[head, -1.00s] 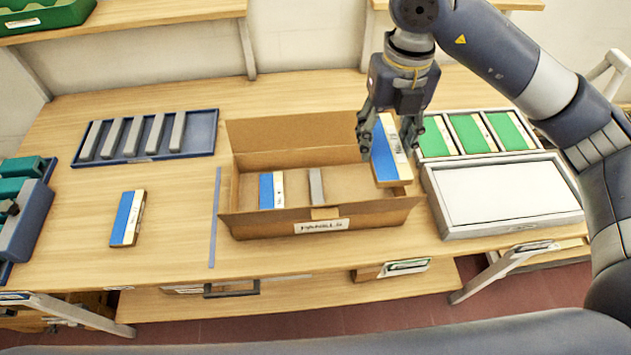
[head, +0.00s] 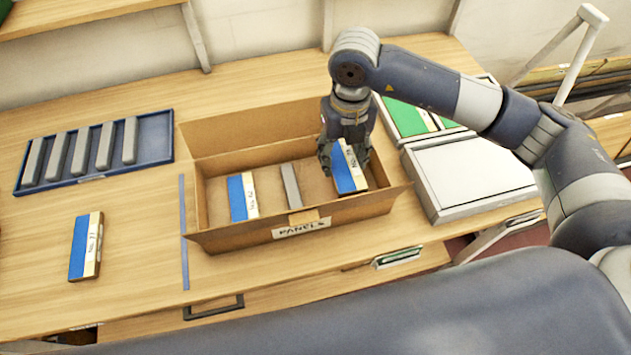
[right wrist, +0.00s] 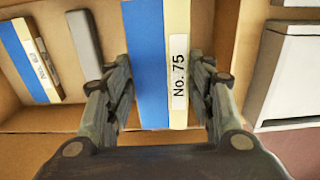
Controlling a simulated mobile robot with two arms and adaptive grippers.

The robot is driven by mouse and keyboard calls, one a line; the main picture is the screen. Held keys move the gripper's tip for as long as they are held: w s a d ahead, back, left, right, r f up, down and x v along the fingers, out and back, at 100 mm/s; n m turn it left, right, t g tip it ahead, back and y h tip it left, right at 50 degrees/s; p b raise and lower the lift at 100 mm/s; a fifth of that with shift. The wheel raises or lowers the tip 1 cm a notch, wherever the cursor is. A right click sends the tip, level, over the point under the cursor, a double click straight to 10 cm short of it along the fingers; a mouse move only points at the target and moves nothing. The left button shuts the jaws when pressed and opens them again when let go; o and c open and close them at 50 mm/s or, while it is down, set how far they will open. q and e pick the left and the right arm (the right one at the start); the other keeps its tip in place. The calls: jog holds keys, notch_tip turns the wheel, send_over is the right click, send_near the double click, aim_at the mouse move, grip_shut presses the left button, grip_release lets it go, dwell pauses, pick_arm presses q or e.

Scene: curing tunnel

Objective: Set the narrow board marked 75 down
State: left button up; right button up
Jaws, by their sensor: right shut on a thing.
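The narrow board marked No. 75 (head: 347,178) is blue with a cream strip and a white label. It also shows in the right wrist view (right wrist: 150,60), where the label is readable. My right gripper (head: 344,155) is shut on it, one finger on each side, seen in the right wrist view too (right wrist: 163,66). The board is upright in the right part of the open cardboard box labelled PANELS (head: 350,210). I cannot tell whether its lower end touches the box floor. My left gripper is not in view.
In the box stand another blue-and-cream board (head: 237,198) and a grey spacer (head: 291,186), with a gap before the held board. A similar board (head: 83,247) lies on the table at left. A blue tray (head: 150,160) holds grey bars. A white-topped case (head: 465,175) stands right.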

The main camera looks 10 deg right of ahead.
aim_at(343, 161)
notch_tip(343, 161, down, 3)
jog(key=shift+r+p, duration=0.1)
jog(key=shift+p, duration=0.25)
jog(key=shift+s+f, duration=0.1)
jog(key=shift+f, duration=0.55)
notch_tip(343, 161, down, 4)
jog(key=shift+r+p, duration=0.25)
jog(key=shift+p, duration=0.25)
jog(key=shift+f, duration=0.1)
jog(key=o, duration=1.1)
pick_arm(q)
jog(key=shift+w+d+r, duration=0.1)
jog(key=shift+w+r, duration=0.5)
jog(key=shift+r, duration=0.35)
